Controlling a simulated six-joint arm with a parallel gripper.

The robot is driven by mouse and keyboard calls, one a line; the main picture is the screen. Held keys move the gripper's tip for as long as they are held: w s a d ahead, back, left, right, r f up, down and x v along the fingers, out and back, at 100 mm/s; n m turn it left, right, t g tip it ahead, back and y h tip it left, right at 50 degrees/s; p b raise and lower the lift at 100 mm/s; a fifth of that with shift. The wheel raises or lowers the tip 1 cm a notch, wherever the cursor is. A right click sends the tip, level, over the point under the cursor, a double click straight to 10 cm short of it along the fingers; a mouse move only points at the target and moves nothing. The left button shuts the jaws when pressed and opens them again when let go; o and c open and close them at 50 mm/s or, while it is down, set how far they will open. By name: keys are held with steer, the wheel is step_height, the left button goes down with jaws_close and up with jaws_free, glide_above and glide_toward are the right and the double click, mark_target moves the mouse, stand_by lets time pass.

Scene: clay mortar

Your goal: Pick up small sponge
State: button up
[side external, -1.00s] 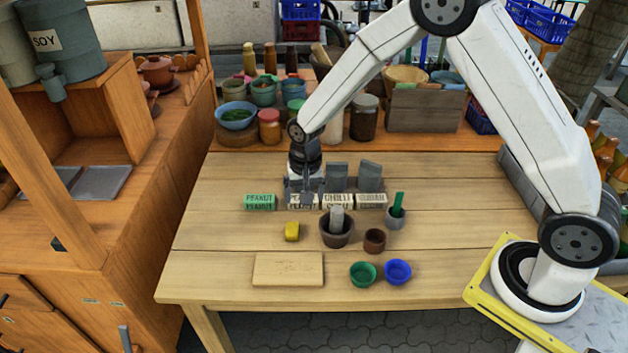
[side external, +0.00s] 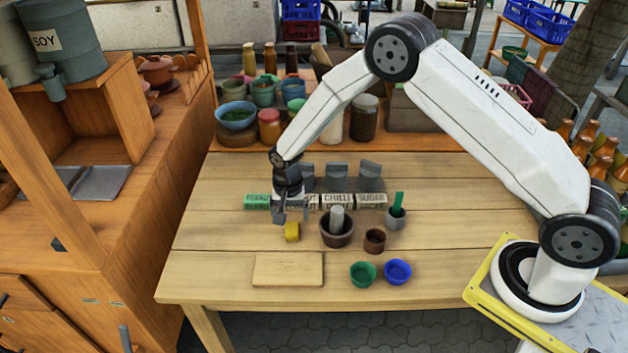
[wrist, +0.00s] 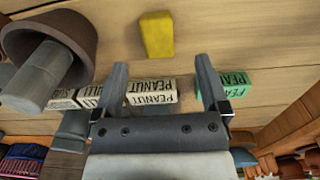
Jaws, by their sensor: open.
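The small sponge is a yellow block (side external: 292,232) lying on the wooden table, left of the mortar. It also shows in the wrist view (wrist: 157,36), upper middle, ahead of the fingers. My gripper (side external: 291,218) is open and empty, above and just behind the sponge, pointing down. In the wrist view its two fingers (wrist: 162,75) are spread, with the sponge beyond the tips and roughly between their lines. The gripper does not appear to touch the sponge.
A clay mortar with a grey pestle (side external: 337,232) stands close right of the sponge. Labelled boxes (side external: 371,201) stand in a row behind. A small brown cup (side external: 375,240), green bowl (side external: 362,274) and blue bowl (side external: 398,271) are to the right. A wooden board (side external: 288,270) lies in front.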

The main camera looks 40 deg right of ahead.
mark_target(292, 228)
steer(key=shift+f, duration=0.2)
steer(key=shift+d+f, duration=0.15)
steer(key=shift+f, duration=2.4)
jaws_close()
steer(key=shift+r, duration=0.1)
